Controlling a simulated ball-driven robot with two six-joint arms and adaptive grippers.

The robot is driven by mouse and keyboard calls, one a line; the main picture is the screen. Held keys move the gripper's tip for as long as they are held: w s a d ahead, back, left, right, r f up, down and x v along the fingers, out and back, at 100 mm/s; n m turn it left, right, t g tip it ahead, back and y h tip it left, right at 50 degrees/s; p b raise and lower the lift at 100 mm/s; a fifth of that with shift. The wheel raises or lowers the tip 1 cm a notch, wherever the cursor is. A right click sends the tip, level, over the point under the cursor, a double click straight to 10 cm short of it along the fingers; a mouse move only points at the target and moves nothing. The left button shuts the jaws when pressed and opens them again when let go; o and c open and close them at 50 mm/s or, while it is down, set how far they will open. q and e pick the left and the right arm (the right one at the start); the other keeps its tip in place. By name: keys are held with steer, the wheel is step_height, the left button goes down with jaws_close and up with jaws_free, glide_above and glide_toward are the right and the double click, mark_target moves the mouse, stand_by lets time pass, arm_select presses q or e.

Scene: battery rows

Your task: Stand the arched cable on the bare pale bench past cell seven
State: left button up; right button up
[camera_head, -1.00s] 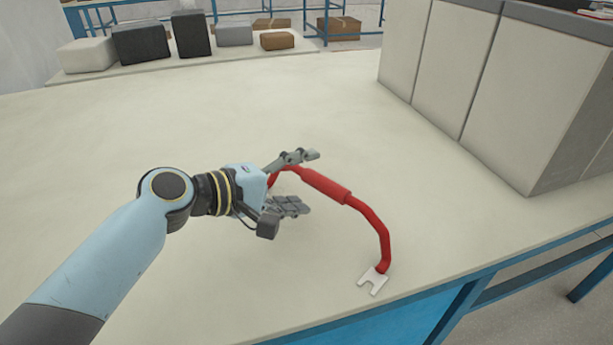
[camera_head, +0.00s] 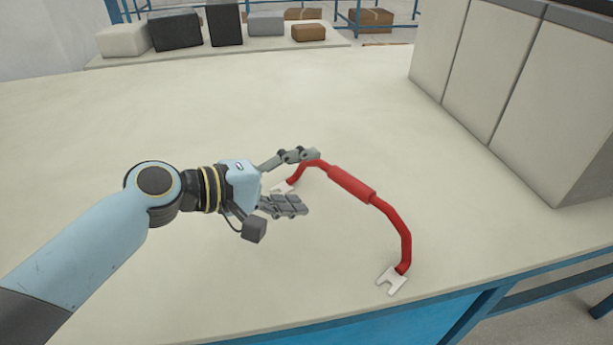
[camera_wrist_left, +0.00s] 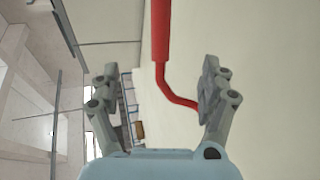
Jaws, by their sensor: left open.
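The red arched cable (camera_head: 352,186) stands on the pale bench (camera_head: 180,283), with a thicker red sleeve at mid-arch and a pale forked lug (camera_head: 392,280) at its near end. Its far lug (camera_head: 284,187) shows partly between my left gripper's fingers. My left gripper (camera_head: 300,180) is open, just left of the cable and apart from the sleeve. In the left wrist view the red cable (camera_wrist_left: 161,45) runs down between the two spread fingers (camera_wrist_left: 155,85) and bends toward the right one. My right gripper is not in view.
A row of large pale cells (camera_head: 485,85) stands at the right. Boxes, including a dark one (camera_head: 175,31) and a brown one (camera_head: 308,32), sit on a pale board at the back left. The bench between is bare. Its blue-edged front (camera_head: 440,310) lies close to the near lug.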

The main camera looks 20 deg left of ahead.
arm_select(q)
steer(key=shift+v, duration=1.2)
steer(key=shift+s, duration=0.1)
